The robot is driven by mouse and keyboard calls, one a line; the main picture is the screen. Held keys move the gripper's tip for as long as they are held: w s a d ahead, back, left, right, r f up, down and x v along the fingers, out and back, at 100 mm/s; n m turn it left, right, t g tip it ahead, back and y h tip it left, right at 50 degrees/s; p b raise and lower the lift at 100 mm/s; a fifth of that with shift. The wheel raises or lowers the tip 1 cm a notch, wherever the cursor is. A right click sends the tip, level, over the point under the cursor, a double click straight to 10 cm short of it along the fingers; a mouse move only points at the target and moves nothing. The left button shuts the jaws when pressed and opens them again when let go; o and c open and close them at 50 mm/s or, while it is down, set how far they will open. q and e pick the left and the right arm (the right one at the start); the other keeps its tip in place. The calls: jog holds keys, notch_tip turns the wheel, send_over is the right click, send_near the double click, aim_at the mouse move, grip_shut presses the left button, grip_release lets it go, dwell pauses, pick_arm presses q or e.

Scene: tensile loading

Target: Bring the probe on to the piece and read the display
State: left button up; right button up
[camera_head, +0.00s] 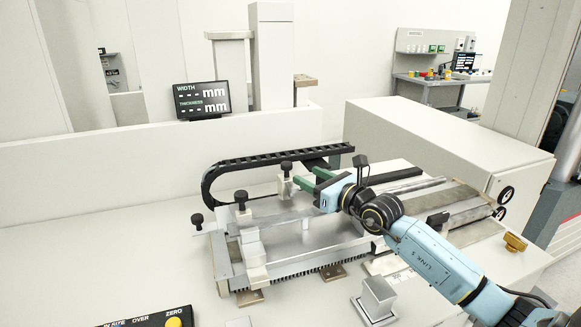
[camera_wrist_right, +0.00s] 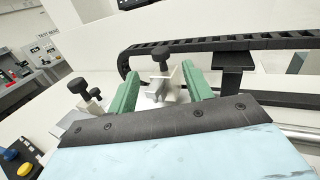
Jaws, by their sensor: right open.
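My right gripper (camera_head: 306,176) is open, with green fingers, over the back of the metal fixture (camera_head: 310,243). In the right wrist view its fingers (camera_wrist_right: 160,70) point at a small metal block (camera_wrist_right: 162,85) with a black knob (camera_wrist_right: 161,54), which appears between them; contact cannot be told. The same knob (camera_head: 286,168) shows just left of the fingers in the head view. I cannot tell for sure which part is the probe or the piece. The display (camera_head: 202,99) reads WIDTH and THICKNESS, each with dashes before mm. My left gripper is not in view.
More black knobs (camera_head: 241,198) stand at the fixture's left. A black cable chain (camera_head: 262,161) curves behind it. A metal block (camera_head: 376,298) stands in front. A button panel (camera_head: 150,318) with ZERO lies at the lower left. The bench's left side is clear.

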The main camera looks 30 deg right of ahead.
aim_at(290, 167)
jog(key=w, duration=0.4)
jog(key=w+a, duration=0.1)
jog(key=w, duration=0.1)
jog(key=shift+w+a, duration=0.1)
jog(key=shift+w, duration=0.75)
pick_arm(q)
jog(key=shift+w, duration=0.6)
pick_arm(e)
jog(key=shift+c, duration=0.4)
